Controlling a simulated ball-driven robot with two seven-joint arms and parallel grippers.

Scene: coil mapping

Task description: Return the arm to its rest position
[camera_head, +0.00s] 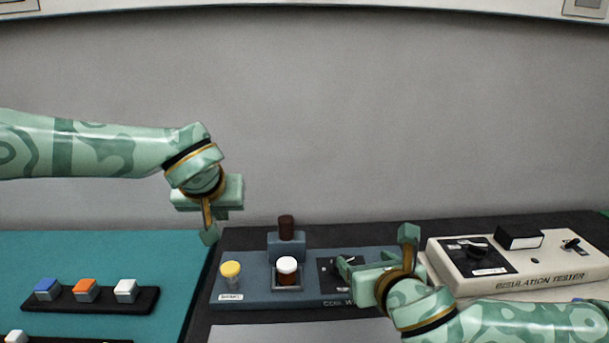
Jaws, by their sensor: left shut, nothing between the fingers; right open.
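My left gripper (209,236) hangs fingers down from the arm at the left.
The coil unit carries a yellow-capped post (231,270), a white-capped one (287,266) and a dark brown cylinder (286,228). A cream insulation tester (530,270) stands right. A black strip (60,303) with blue, orange and white blocks lies on the teal mat (130,250).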

